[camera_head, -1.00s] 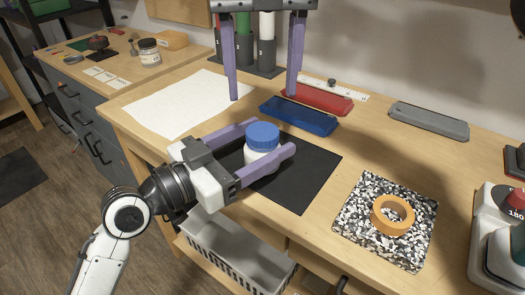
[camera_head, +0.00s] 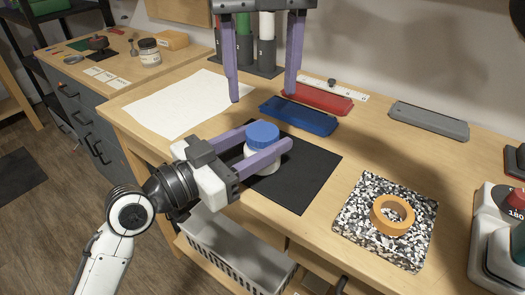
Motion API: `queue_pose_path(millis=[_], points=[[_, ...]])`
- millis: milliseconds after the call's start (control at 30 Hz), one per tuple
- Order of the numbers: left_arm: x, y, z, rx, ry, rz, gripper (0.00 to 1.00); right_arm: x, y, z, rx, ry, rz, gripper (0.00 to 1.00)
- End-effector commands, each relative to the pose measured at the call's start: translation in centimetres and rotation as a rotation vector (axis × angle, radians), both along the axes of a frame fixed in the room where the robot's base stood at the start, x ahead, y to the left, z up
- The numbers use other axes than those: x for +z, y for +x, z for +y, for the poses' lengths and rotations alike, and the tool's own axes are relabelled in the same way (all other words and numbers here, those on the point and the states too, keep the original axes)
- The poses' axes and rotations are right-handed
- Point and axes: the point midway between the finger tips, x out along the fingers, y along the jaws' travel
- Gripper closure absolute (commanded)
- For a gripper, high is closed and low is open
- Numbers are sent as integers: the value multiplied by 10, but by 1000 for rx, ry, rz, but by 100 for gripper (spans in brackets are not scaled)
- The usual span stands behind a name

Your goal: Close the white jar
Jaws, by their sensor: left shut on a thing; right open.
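The white jar (camera_head: 262,157) stands upright on the black mat (camera_head: 310,178). A blue lid (camera_head: 262,134) sits on top of it; I cannot tell whether it is screwed tight. My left gripper (camera_head: 266,141) comes in from the lower left and is shut on the jar, one purple finger on each side of it, just below the lid. My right gripper (camera_head: 263,92) hangs above the back of the table, fingers pointing down and wide apart, open and empty.
Behind the jar lie a blue tray (camera_head: 299,115) and a red tray (camera_head: 318,98). White paper (camera_head: 180,103) lies at left. An orange tape roll (camera_head: 392,215) sits on a speckled board (camera_head: 360,222) at right. A white basket (camera_head: 235,250) is below the table edge.

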Motion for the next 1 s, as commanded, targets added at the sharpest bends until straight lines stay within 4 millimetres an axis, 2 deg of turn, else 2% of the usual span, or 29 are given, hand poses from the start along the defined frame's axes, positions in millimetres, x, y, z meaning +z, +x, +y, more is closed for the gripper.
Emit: queue_pose_path(millis=[167,1000], points=[[0,0,0,0,0,0,100,0,0,1,332,1,1,41],[0,0,0,0,0,0,100,-1,-1,1,2259,1,4,41]])
